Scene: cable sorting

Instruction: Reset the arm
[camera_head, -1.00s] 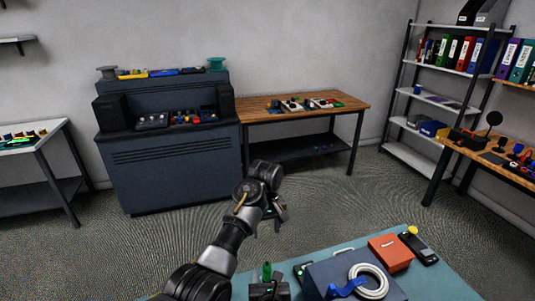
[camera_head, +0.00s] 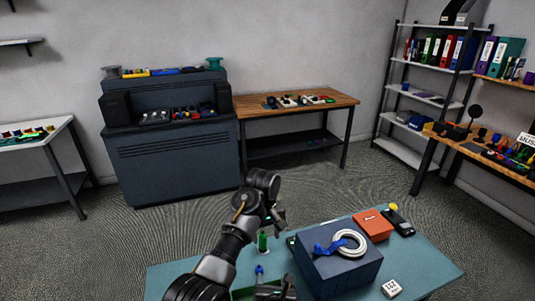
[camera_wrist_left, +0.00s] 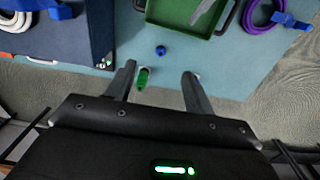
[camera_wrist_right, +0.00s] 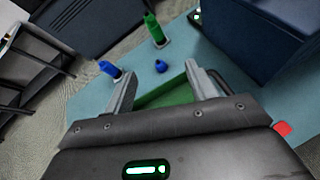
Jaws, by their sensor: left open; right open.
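My left gripper (camera_head: 278,216) is open and empty above the far edge of the teal table (camera_head: 440,272). My right gripper (camera_head: 275,290) is low at the bottom edge of the head view, over a green tray (camera_head: 242,294). Its wrist view shows the open fingers (camera_wrist_right: 160,68) with nothing held between them.
A dark blue box (camera_head: 340,276) with a white cable coil (camera_head: 350,242) and blue strap on top stands right of both grippers. An orange box (camera_head: 374,226) is behind it. A purple cable coil (camera_wrist_left: 262,14) lies by the tray.

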